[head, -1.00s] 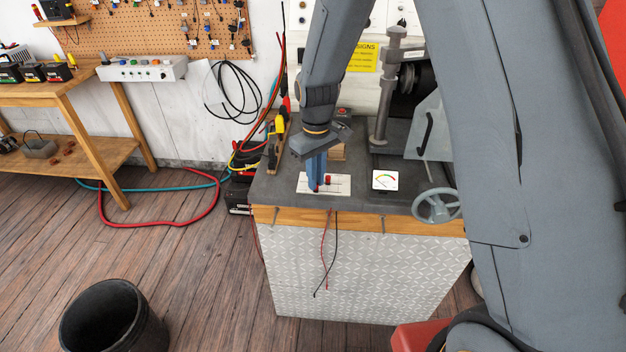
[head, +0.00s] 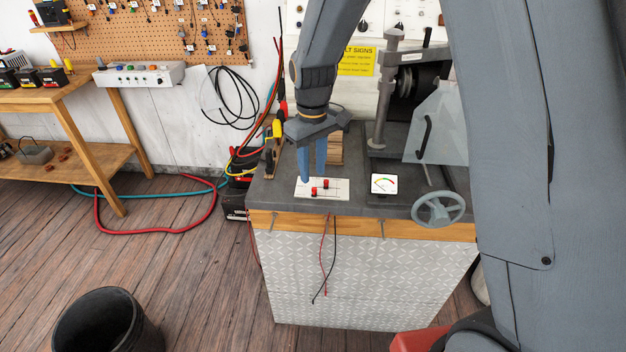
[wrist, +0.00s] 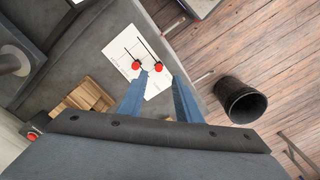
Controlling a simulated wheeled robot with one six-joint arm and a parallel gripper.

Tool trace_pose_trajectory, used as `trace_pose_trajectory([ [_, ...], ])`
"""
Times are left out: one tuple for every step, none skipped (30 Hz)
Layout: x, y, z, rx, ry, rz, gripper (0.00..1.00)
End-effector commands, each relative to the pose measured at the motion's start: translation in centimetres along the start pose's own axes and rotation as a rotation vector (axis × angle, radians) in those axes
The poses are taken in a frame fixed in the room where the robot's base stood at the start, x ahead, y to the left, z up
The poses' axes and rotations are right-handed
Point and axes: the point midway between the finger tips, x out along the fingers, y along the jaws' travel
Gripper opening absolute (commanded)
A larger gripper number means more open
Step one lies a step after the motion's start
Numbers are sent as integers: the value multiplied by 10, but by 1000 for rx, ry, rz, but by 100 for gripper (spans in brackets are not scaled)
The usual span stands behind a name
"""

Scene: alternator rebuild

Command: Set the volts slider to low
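A white slider panel (head: 341,183) lies on the dark bench top, with two thin slots and two red knobs. One knob (head: 326,184) is on the far slot and the other (head: 314,191) on the near slot. The labels are too small to read, so I cannot tell which is volts. My gripper (head: 312,177) points down above the panel's far left part, empty and clear of the knobs. In the wrist view its blue fingers (wrist: 161,74) are apart, and the panel (wrist: 118,50) with both knobs lies beyond the tips.
A white gauge (head: 384,183) lies right of the panel. A handwheel (head: 438,208) juts from the bench's front right. A wooden block (head: 336,150) stands behind the fingers and a grey column (head: 384,95) rises behind right. A black bin (head: 105,325) stands on the floor.

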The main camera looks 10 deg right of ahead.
Motion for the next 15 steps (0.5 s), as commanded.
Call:
trace_pose_trajectory([
  [-7, 0, -1, 0, 4, 1, 31],
  [-11, 0, -1, 0, 4, 1, 31],
  [-16, 0, -1, 0, 3, 1, 31],
  [-19, 0, -1, 0, 3, 1, 31],
  [-22, 0, -1, 0, 3, 1, 31],
  [-26, 0, -1, 0, 2, 1, 31],
  [-28, 0, -1, 0, 2, 0, 31],
  [-29, 0, -1, 0, 1, 0, 31],
  [-30, 0, 0, 0, 1, 0, 31],
  [-31, 0, 0, 0, 1, 0, 31],
  [-32, 0, 0, 0, 1, 0, 31],
  [-32, 0, 0, 0, 0, 0, 31],
  [-32, 0, 0, 0, 0, 0, 31],
  [-32, 0, 0, 0, 0, 0, 31],
  [-32, 0, 0, 0, 0, 0, 31],
])
